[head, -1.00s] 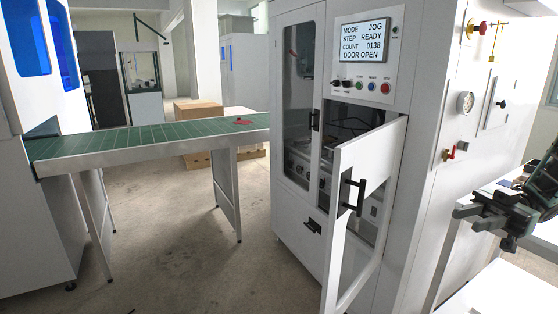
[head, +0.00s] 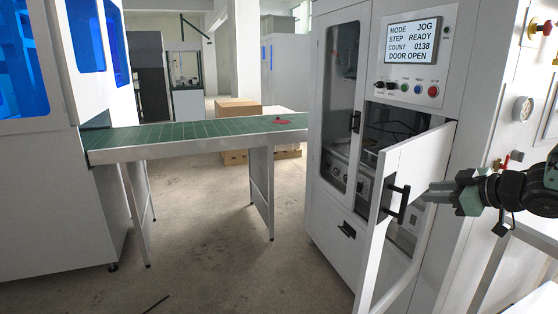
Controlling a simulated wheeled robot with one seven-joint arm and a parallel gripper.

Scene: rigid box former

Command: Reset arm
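My gripper (head: 430,192) is at the right of the head view, pointing left, level with the black handle (head: 397,201) of the open machine door (head: 420,175). Its fingertips appear just right of the handle. Whether they touch the door cannot be told. The fingers are seen side-on, so their opening does not show. Nothing is visibly held. My arm reaches in from the right edge.
The white machine (head: 345,130) has its right door swung outward; its display (head: 410,42) reads JOG, READY, DOOR OPEN. A green conveyor (head: 190,133) carries a small red item (head: 282,121). Cardboard boxes (head: 236,112) stand behind it.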

